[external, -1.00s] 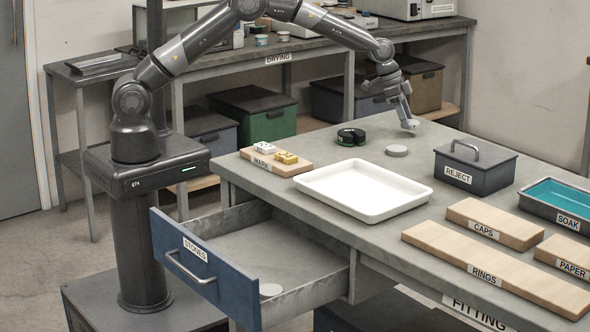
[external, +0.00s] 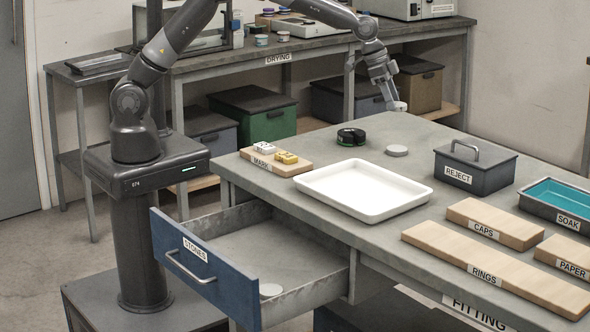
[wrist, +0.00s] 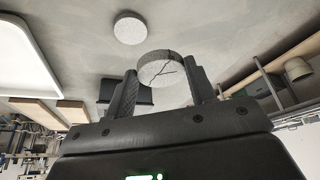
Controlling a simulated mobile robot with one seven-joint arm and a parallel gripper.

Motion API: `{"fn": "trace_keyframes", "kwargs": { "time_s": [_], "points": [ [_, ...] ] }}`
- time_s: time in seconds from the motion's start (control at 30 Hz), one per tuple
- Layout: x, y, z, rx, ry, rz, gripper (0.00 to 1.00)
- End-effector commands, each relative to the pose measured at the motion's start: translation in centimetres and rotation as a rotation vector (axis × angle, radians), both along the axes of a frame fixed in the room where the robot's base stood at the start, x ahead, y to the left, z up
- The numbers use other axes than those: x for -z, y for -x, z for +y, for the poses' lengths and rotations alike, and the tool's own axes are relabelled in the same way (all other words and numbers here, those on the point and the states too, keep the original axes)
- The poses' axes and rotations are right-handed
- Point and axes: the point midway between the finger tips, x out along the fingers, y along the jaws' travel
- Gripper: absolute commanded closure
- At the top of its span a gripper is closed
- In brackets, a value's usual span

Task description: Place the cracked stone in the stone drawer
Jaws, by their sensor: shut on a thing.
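My gripper (external: 388,92) is shut on the cracked stone (wrist: 163,72), a pale grey disc with dark crack lines across its face, seen between the fingers in the wrist view (wrist: 161,82). In the external view the cracked stone (external: 397,106) is small and pale at the fingertips, near the far edge of the table and apparently above its top. The stone drawer (external: 215,272), blue-fronted and labelled STONES, is pulled open below the table's left end. One pale disc (external: 271,290) lies inside it near the front. Cracks on that disc cannot be made out.
Another pale disc (external: 397,150) lies on the table; it also shows in the wrist view (wrist: 130,28). A white tray (external: 362,215), a black-green round object (external: 351,137), a MARK board (external: 262,165) and a REJECT box (external: 474,178) stand around it. Most of the drawer floor is clear.

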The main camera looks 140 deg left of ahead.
Motion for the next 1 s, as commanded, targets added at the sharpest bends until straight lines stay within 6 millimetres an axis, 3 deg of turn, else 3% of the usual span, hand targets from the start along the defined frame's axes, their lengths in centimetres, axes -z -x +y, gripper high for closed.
{"fn": "trace_keyframes", "kwargs": {
  "time_s": [0.3,0.57,0.77,1.0],
  "points": [
    [-5.0,0.0,0.1,0.000,-0.005,-0.003,0.73],
    [-4.1,-1.9,-4.3,0.200,0.001,-0.002,0.73],
    [-3.2,-3.8,-9.9,0.471,0.001,-0.002,0.73],
    [-2.4,-6.0,-20.8,0.987,0.003,-0.004,0.73]
  ]
}}
